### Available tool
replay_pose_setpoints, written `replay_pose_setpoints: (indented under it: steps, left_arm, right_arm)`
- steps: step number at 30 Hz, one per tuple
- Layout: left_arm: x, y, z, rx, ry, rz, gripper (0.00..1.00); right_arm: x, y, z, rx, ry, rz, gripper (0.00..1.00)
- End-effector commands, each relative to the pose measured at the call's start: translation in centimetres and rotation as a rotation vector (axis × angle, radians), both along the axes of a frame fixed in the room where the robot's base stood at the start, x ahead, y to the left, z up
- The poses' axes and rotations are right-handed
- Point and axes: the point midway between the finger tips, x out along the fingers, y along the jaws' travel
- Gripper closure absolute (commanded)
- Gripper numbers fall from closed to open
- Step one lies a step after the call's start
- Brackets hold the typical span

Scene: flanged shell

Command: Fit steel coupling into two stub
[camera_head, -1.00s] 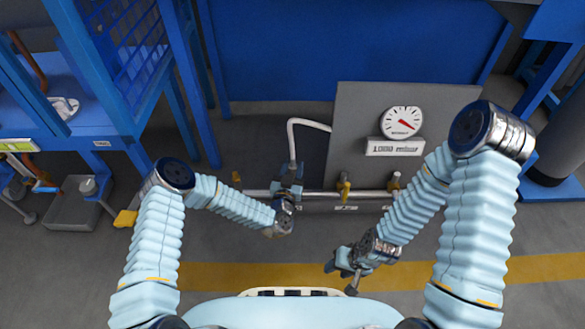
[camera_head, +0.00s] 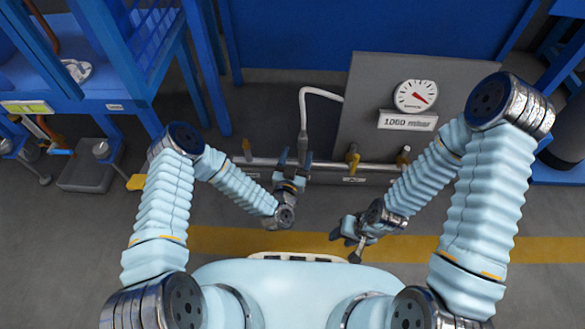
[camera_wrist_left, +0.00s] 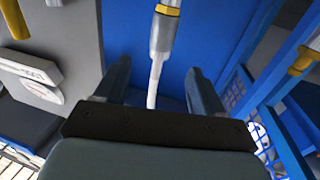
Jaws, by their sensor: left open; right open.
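The steel coupling (camera_head: 303,143) is a grey cylinder on the lower end of a white hose (camera_head: 304,105). In the left wrist view the coupling (camera_wrist_left: 164,32) shows with a brass-coloured ring at the top edge. My left gripper (camera_head: 294,157) is open around the coupling and hose, fingers to either side; the left wrist view shows gaps beside both fingers (camera_wrist_left: 158,75). My right gripper (camera_head: 344,244) is open and empty, low above the floor.
A grey panel (camera_head: 370,85) with a round gauge (camera_head: 416,95) and a label plate (camera_head: 407,121) stands behind the rail (camera_head: 325,167). A blue frame rack (camera_head: 125,95) is at left. The floor (camera_head: 80,240) in front is clear, with a yellow stripe (camera_head: 215,240).

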Motion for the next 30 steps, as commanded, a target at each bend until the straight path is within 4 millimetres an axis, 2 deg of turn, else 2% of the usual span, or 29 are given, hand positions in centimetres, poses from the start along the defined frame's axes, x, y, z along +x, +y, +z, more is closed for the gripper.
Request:
replay_pose_setpoints:
  steps: [4, 10, 30]
  left_arm:
    - [-3.3, 0.6, 0.0, 0.0, 0.004, -0.003, 0.31]
    - [-5.6, 1.2, 0.0, -0.001, 0.001, -0.001, 0.31]
    - [-5.9, 1.2, 0.1, 0.0, 0.011, -0.01, 0.31]
  right_arm:
    - [0.0, 0.0, 0.5, -0.001, -0.001, 0.0, 0.57]
    - [0.0, -0.1, 0.6, -0.002, -0.001, -0.001, 0.57]
    - [0.0, -0.1, 0.8, -0.001, -0.002, -0.001, 0.57]
